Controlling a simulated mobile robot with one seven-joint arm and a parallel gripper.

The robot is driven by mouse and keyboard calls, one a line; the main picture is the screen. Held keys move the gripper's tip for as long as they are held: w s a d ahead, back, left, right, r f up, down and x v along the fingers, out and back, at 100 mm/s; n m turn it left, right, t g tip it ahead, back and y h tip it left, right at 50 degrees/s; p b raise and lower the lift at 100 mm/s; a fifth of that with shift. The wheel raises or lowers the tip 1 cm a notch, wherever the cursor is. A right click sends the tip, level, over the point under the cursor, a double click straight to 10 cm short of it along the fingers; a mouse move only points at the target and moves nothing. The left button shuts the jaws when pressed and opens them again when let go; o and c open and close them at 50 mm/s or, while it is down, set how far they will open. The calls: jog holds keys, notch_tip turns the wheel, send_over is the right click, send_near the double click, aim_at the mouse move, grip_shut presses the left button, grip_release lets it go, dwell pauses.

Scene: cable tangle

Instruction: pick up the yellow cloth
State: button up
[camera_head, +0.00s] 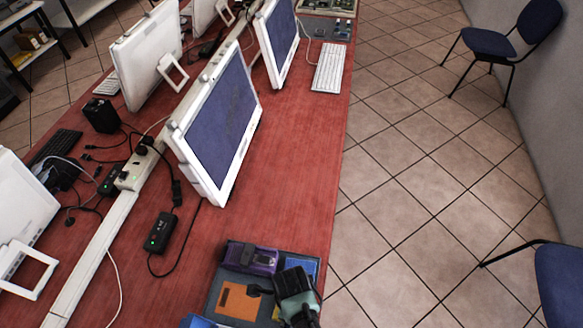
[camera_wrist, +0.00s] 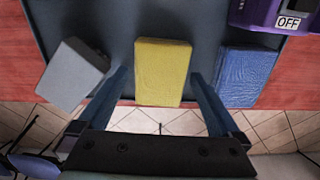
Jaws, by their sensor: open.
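The yellow cloth (camera_wrist: 162,72) is a folded, block-like pad on a dark mat (camera_wrist: 110,20), in the middle of the wrist view. My gripper (camera_wrist: 159,78) is open, with one finger to the left and one to the right of the cloth in the picture. A gap shows on each side. I cannot tell how far the fingertips are above the mat.
A grey block (camera_wrist: 74,75) lies left of the yellow cloth and a blue cloth (camera_wrist: 243,77) lies right. A purple device (camera_head: 250,257) marked OFF is close by. A monitor (camera_head: 218,125) stands farther along the red table (camera_head: 300,180). Tiled floor lies beyond the table edge.

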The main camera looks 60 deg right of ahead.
jog(key=c, duration=1.2)
jog(key=shift+r, duration=0.1)
notch_tip(320, 180, up, 10)
